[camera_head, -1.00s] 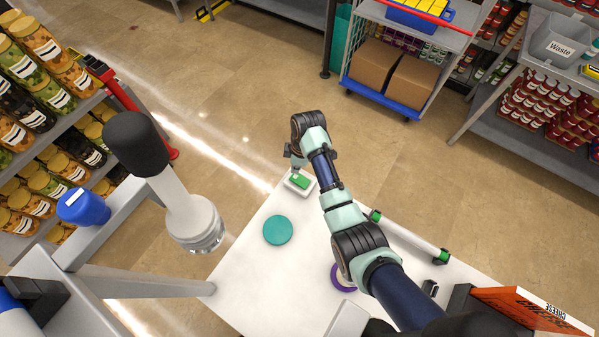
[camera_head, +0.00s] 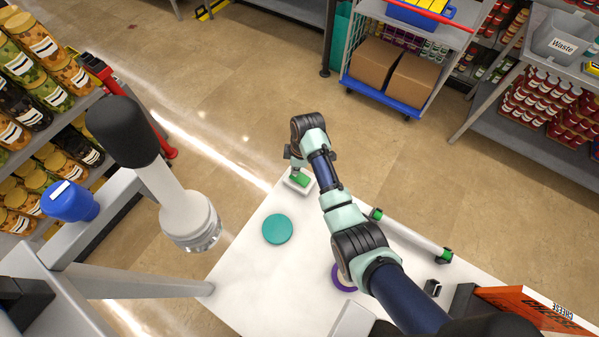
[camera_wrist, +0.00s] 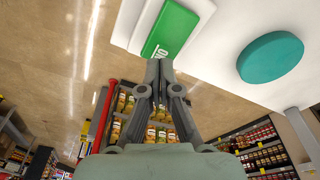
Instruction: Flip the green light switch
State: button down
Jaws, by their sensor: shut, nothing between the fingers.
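The green light switch (camera_head: 300,180) sits in a white frame at the far corner of the white table (camera_head: 262,290) in the head view. My gripper (camera_head: 298,168) is right over it and covers part of it. In the wrist view the green rocker (camera_wrist: 170,30) carries white lettering at its near end. The shut, empty fingers of my gripper (camera_wrist: 159,64) point at that lettered end. Their tips are at or very close to the switch; I cannot tell if they touch.
A teal disc (camera_head: 277,229) lies on the table near the switch. A purple ring (camera_head: 343,278) and a white tube with green ends (camera_head: 412,236) are beside my arm. Shelves of jars (camera_head: 40,95) stand at left. A cart with boxes (camera_head: 395,72) stands beyond.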

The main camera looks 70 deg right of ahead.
jog(key=shift+f+b, duration=0.8)
jog(key=shift+f, duration=0.4)
dwell(1.0)
notch_tip(320, 180, up, 7)
jog(key=p, duration=0.7)
jog(key=shift+r, duration=0.15)
